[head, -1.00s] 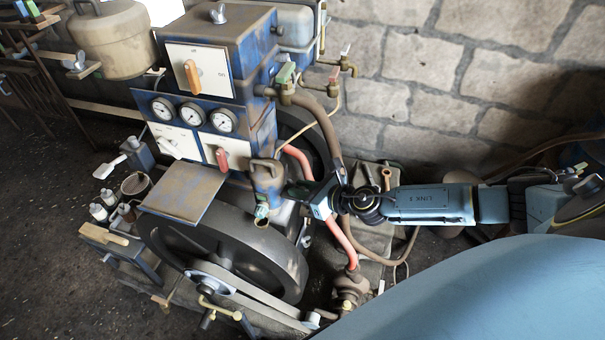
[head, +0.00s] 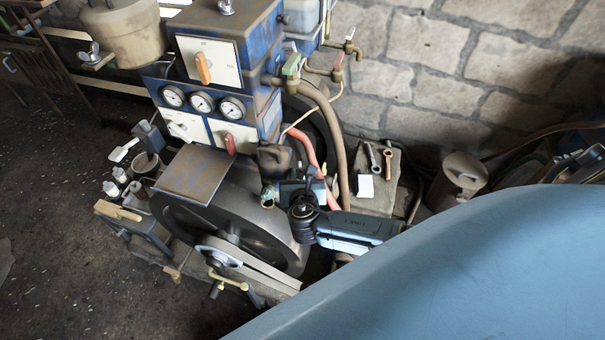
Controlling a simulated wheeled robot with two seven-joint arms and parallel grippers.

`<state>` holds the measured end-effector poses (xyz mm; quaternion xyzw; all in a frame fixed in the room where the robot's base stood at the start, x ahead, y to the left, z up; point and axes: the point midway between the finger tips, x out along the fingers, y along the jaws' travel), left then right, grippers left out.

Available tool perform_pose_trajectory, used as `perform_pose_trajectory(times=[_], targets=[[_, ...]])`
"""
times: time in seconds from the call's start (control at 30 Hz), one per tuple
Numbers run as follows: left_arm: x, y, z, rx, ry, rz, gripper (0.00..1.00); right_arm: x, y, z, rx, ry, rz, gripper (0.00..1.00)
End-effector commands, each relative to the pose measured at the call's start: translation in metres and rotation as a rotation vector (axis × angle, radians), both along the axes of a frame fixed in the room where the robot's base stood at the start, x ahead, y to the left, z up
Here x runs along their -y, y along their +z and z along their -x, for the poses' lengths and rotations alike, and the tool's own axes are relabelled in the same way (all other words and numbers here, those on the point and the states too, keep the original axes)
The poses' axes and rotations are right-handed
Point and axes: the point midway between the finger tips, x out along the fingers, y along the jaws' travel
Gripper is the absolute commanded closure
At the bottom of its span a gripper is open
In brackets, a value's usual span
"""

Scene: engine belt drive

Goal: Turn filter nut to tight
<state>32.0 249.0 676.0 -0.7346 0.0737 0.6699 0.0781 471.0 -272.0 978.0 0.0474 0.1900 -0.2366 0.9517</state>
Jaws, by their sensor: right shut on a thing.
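The filter (head: 273,157) is a dark brown, round-topped body at the right of the blue engine panel, above the big flywheel. Its lower end shows a small greenish fitting (head: 268,194). My right gripper (head: 286,187) reaches in from the lower right and is shut at the filter's lower end. The filter nut is hidden by the gripper, so I cannot see how far it is turned. My left gripper is not in view.
The dark flywheel (head: 185,212) with its belt lies just left of my right gripper. A red hose (head: 304,147) and a brown pipe (head: 335,135) run close behind it. Wrenches (head: 388,162) and a white card (head: 365,187) lie on the slab to the right. A stone wall stands behind.

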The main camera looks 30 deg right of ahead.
Motion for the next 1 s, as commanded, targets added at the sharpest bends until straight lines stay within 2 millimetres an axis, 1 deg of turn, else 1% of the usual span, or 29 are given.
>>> perform_pose_trajectory(times=[0.03,0.2,0.5,0.7,1.0], targets=[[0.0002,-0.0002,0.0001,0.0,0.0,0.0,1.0,-0.0029,-0.0005,-0.0008,-0.001,-0.042,-0.003,1.0],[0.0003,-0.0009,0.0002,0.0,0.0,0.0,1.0,-0.0041,-0.0005,-0.0023,-0.001,-0.175,-0.002,1.0],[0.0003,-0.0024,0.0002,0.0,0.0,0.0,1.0,-0.005,0.0001,-0.0044,0.001,-0.334,0.001,1.0],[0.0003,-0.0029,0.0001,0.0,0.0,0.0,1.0,-0.0049,0.0003,-0.0048,0.0,-0.38,0.001,1.0],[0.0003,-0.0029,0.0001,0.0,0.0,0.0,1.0,-0.0043,0.0008,-0.0051,0.002,-0.394,0.002,1.0]])
